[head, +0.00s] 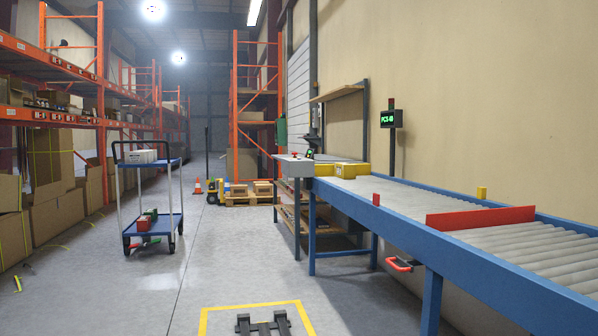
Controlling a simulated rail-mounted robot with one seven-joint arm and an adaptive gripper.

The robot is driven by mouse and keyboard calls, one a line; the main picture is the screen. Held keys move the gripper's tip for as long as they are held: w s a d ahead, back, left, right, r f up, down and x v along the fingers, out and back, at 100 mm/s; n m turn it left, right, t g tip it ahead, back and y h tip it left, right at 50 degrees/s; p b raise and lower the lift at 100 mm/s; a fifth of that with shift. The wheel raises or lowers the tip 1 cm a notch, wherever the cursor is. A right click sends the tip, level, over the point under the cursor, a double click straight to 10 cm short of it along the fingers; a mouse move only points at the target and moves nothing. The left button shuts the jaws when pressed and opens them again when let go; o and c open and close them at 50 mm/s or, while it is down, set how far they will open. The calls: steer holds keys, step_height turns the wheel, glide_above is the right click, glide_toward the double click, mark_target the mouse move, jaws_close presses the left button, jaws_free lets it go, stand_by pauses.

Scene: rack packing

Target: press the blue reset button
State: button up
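A grey control box (295,166) stands at the far end of the conveyor, in the middle of the head view. A small red knob (294,155) shows on its top. I cannot make out a blue button at this distance. My gripper (263,321) shows at the bottom edge, with its two dark fingers apart and nothing between them. It is far from the control box.
A blue cart (150,164) stands at the left. Orange racks (104,100) line the left wall. The middle floor is clear.

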steer(key=c, duration=0.3)
